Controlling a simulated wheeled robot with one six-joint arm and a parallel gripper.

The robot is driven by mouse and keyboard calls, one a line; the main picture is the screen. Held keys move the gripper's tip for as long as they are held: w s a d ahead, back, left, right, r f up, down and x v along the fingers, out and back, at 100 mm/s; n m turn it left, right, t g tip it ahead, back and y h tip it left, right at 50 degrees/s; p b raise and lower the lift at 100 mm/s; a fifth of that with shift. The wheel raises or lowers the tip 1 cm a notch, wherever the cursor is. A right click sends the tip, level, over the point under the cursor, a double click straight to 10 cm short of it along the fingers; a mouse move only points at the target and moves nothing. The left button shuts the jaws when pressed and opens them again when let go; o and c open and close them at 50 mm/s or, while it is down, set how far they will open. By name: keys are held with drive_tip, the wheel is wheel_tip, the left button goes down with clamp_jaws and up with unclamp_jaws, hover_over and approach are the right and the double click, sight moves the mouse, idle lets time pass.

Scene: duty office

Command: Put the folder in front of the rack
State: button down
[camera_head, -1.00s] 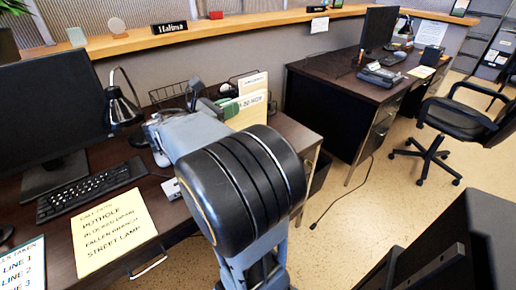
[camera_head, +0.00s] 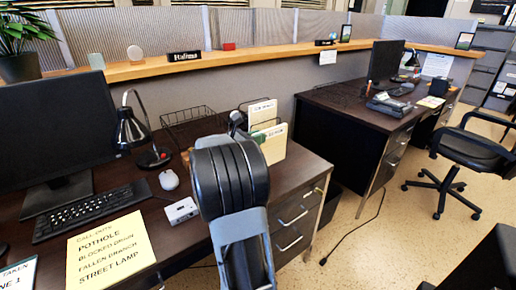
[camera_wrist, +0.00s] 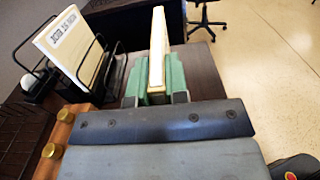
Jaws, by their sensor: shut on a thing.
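A cream folder (camera_wrist: 158,50) stands upright, edge-on, between the green pads of my gripper (camera_wrist: 157,82) in the wrist view. My gripper is shut on it. In the head view the rack's folder (camera_head: 263,112) shows behind the held one. Whether the held folder's lower edge touches the desk is hidden.
A wooden item with brass knobs (camera_wrist: 62,135) is close left of my gripper in the wrist view. The desk's right end (camera_head: 305,170) is clear.

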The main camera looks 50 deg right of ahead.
sight(270, 148)
drive_tip(key=shift+d+f+b, duration=0.15)
drive_tip(key=shift+f+b, duration=0.1)
drive_tip(key=shift+f, duration=0.7)
drive_tip(key=shift+d+f+b, duration=0.1)
drive_tip(key=shift+f+b, duration=0.1)
drive_tip(key=shift+f, duration=0.85)
